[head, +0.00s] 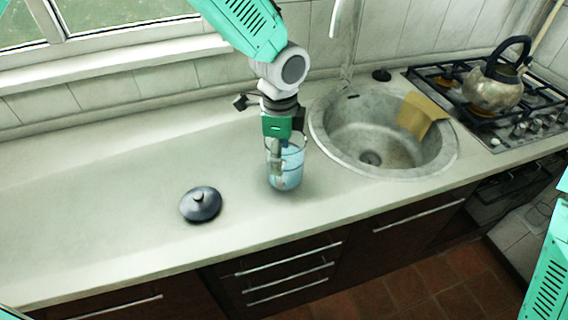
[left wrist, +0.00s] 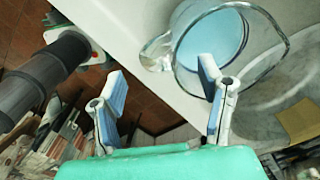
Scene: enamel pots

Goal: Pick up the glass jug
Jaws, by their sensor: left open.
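The glass jug (head: 287,178) is clear with a bluish tint and stands upright on the counter, left of the sink. In the left wrist view, the jug (left wrist: 215,45) shows its round rim from above, a bluish inside and a glass projection on its left side. My left gripper (head: 278,158) points down at the jug and covers part of it. In the left wrist view, the left gripper (left wrist: 162,72) has its two fingers wide apart with nothing held. One finger overlaps the jug's opening; I cannot tell whether it is inside. My right gripper is not in view.
A dark lid (head: 201,205) with a knob lies on the counter left of the jug. The round sink (head: 335,150) with a brown cloth (head: 422,115) is close on the right. A kettle (head: 493,88) stands on the gas hob (head: 453,91). The left counter is clear.

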